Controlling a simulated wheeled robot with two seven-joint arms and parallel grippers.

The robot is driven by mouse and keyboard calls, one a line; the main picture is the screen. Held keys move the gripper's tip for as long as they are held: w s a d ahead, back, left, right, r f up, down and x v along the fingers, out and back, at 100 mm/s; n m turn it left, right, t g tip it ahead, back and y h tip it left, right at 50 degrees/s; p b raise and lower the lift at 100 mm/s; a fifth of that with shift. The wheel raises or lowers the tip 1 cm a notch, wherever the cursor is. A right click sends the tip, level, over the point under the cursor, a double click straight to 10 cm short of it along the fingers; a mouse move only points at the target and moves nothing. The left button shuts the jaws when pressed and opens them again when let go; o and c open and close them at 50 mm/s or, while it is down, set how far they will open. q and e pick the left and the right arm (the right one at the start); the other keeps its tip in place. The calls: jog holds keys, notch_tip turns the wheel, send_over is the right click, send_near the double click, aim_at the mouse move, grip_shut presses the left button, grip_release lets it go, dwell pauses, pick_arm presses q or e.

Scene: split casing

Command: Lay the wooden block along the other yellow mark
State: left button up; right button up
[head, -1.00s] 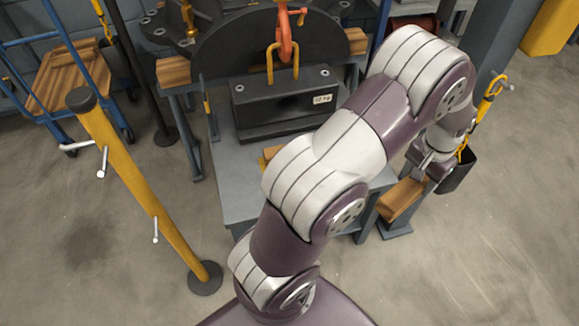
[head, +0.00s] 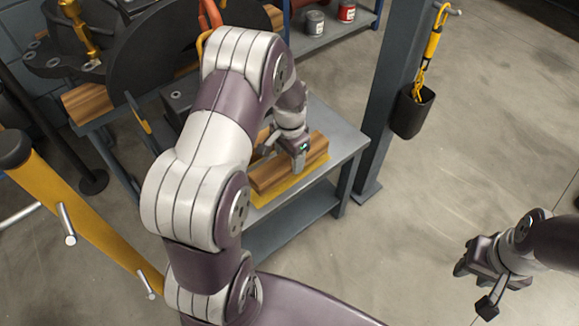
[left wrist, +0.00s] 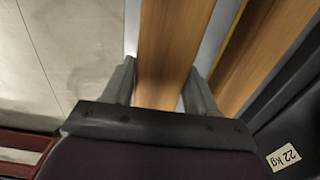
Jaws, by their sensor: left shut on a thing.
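My left gripper (head: 286,158) is shut on the wooden block (head: 268,179); its two fingers straddle the block (left wrist: 172,50) in the left wrist view. The block is low over the grey bench top, at the yellow mark (head: 297,188), which shows along its front side. I cannot tell whether the block touches the bench. A second wooden block (left wrist: 262,50) runs nearly alongside, between the held block and the dark weight (left wrist: 295,120) labelled 22 kg. My arm hides much of the weight in the head view. My right gripper (head: 476,286) is open and empty, off to the right over the floor.
The grey bench (head: 345,142) has a bare strip at its right. A dark post (head: 392,100) with a black pouch (head: 411,111) stands just right of it. A yellow post (head: 70,222) stands at the left. A shelf with cans (head: 315,23) is behind. The right floor is clear.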

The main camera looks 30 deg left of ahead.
aim_at(290, 165)
pick_arm(q)
notch_tip(290, 165, down, 4)
jog(key=shift+r+b, duration=0.25)
jog(key=shift+b, duration=0.4)
jog(key=shift+f, duration=0.1)
jog(key=o, duration=1.3)
